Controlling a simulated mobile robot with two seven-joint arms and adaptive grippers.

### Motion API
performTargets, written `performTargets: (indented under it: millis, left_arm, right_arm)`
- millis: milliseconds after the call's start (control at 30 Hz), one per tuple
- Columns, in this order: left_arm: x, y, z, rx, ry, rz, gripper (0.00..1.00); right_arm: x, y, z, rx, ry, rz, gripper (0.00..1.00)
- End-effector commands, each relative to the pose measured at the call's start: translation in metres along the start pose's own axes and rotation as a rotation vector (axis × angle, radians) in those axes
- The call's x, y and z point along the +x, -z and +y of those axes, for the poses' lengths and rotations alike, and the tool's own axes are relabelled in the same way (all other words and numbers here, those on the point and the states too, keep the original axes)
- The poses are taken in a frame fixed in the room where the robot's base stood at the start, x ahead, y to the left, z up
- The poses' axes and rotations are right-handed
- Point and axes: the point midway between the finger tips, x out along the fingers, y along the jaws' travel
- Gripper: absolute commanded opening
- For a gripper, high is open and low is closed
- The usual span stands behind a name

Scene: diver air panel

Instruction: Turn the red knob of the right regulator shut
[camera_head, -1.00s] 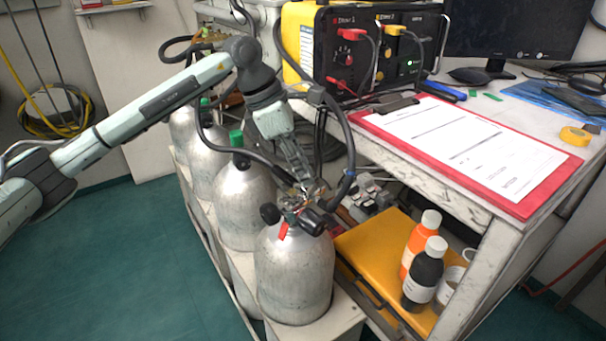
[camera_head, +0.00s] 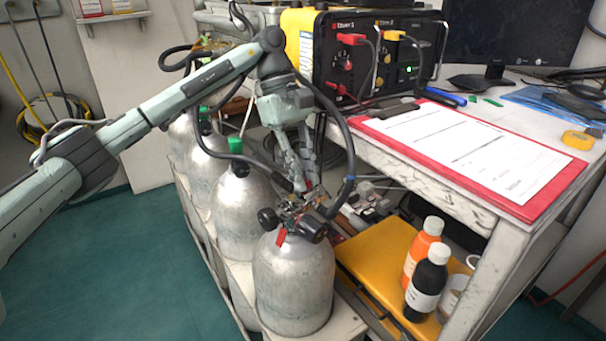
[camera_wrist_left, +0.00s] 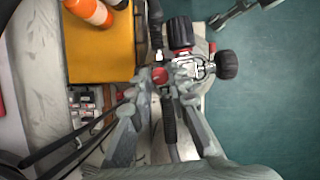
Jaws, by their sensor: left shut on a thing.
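The front silver cylinder (camera_head: 293,285) stands upright with a regulator (camera_head: 300,215) on its valve. The regulator has black round parts and a red tag (camera_head: 281,237) hanging at its front. My left gripper (camera_head: 304,188) reaches down to the regulator from behind. In the left wrist view, the red knob (camera_wrist_left: 160,75) shows at the fingertips of my left gripper (camera_wrist_left: 168,88). The fingers appear closed on it and partly hide it. The knob's turn angle cannot be told. My right gripper does not show.
A yellow case (camera_head: 385,258) with an orange bottle (camera_head: 423,250) and a black bottle (camera_head: 428,283) lies right of the cylinder. A black hose (camera_head: 350,150) loops beside my gripper. The bench with a red clipboard (camera_head: 540,205) stands right. More cylinders (camera_head: 240,210) stand behind.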

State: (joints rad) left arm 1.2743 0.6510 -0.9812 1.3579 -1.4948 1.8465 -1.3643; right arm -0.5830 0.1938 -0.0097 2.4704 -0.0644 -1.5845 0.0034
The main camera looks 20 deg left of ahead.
Motion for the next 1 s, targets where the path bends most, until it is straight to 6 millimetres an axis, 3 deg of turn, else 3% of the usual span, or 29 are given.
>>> performTargets:
  millis: [333, 900, 933, 1000]
  left_arm:
    - [0.000, 0.000, 0.002, 0.137, 0.056, 0.000, 0.00]
    - [0.000, 0.000, 0.001, 0.163, 0.067, 0.001, 0.00]
    - [0.000, 0.000, 0.001, 0.162, 0.067, 0.001, 0.21]
    - [0.000, 0.000, 0.001, 0.162, 0.067, 0.001, 0.30]
  right_arm:
    - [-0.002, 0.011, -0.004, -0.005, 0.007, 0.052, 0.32]
    - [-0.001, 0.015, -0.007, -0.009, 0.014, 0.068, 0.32]
    - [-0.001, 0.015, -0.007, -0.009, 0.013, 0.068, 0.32]
    - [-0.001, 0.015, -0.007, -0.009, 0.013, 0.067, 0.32]
